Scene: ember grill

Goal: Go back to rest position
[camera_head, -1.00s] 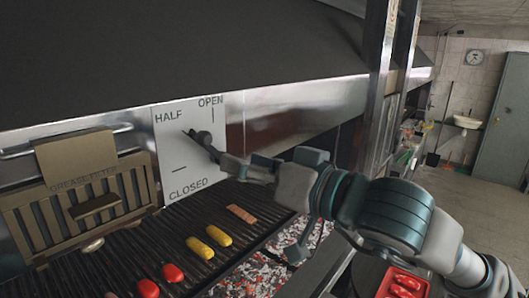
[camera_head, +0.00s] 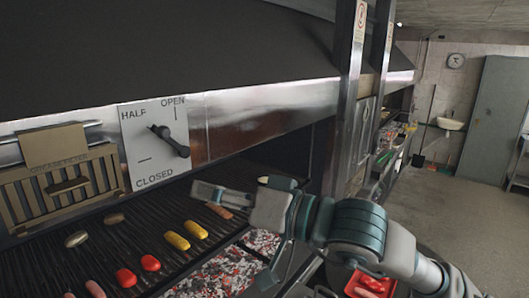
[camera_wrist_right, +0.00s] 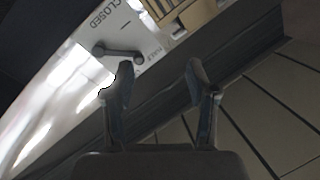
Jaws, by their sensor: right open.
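A white damper plate (camera_head: 137,160) marked HALF, OPEN and CLOSED is on the metal front, with a dark lever (camera_head: 172,141) slanting from near HALF down to the right. My right gripper (camera_head: 198,192) is below the plate, over the grill, apart from the lever. In the right wrist view my right gripper (camera_wrist_right: 160,68) has its two fingers spread with nothing between them. The lever (camera_wrist_right: 120,52) shows there beyond the left finger, clear of it. My left gripper is not in view.
Below is the dark grill grate (camera_head: 120,235) with yellow cobs (camera_head: 177,241), red items (camera_head: 150,263) and a piece of meat (camera_head: 219,210). A brass grease filter (camera_head: 62,175) stands at left. A metal post (camera_head: 347,100) rises beyond my right arm. Open floor lies at right.

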